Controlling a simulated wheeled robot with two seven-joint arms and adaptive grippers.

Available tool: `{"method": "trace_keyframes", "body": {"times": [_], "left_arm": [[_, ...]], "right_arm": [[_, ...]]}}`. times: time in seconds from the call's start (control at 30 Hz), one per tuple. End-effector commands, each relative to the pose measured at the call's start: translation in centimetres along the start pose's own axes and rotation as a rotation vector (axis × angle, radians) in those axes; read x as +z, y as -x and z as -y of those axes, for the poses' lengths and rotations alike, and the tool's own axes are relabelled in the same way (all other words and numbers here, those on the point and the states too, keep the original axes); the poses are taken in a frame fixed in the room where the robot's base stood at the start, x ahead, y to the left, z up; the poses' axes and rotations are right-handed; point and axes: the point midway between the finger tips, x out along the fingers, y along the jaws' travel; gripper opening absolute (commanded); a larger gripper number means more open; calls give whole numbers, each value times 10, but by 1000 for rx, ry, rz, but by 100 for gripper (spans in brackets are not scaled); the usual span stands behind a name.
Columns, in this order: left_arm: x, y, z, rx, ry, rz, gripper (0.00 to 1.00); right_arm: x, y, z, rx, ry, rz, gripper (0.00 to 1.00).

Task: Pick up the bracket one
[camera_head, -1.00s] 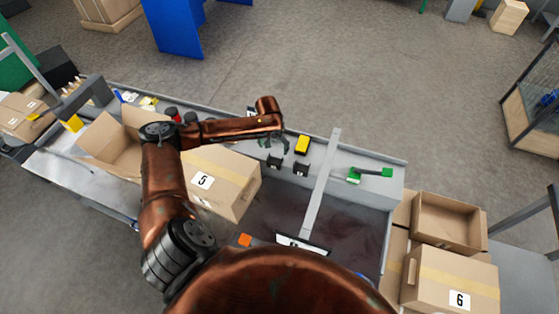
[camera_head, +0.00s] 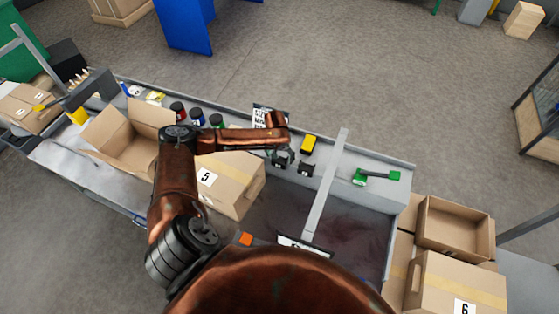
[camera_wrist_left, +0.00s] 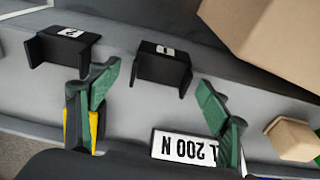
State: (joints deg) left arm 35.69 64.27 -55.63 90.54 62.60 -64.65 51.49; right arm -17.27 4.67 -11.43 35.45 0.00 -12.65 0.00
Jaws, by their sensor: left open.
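Two small black brackets stand on the grey bench. One bracket (camera_wrist_left: 162,67) lies just ahead of my left gripper (camera_wrist_left: 155,102), between the lines of its green fingers in the left wrist view. The other bracket (camera_wrist_left: 62,47) is to its left there, and shows in the head view (camera_head: 306,169) right of the gripper. My left gripper (camera_head: 282,156) is open and empty, and partly covers the nearer bracket in the head view. My right gripper is out of view.
A white text plate (camera_wrist_left: 188,147) lies behind the brackets. Box 5 (camera_head: 225,185) is left of them. A grey bar (camera_head: 326,190) crosses to the right, with a green tool (camera_head: 375,177) beyond.

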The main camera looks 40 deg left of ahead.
Motion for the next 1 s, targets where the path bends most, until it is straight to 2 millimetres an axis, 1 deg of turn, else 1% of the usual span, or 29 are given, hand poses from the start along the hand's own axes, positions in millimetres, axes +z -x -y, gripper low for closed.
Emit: {"method": "trace_keyframes", "body": {"times": [0.1,0.8,1.0], "left_arm": [[0,0,0,0,0,0,70],[0,1,1,0,1,0,22],[0,2,1,0,1,0,22]], "right_arm": [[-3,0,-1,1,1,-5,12],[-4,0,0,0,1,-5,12],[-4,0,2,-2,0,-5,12]]}}
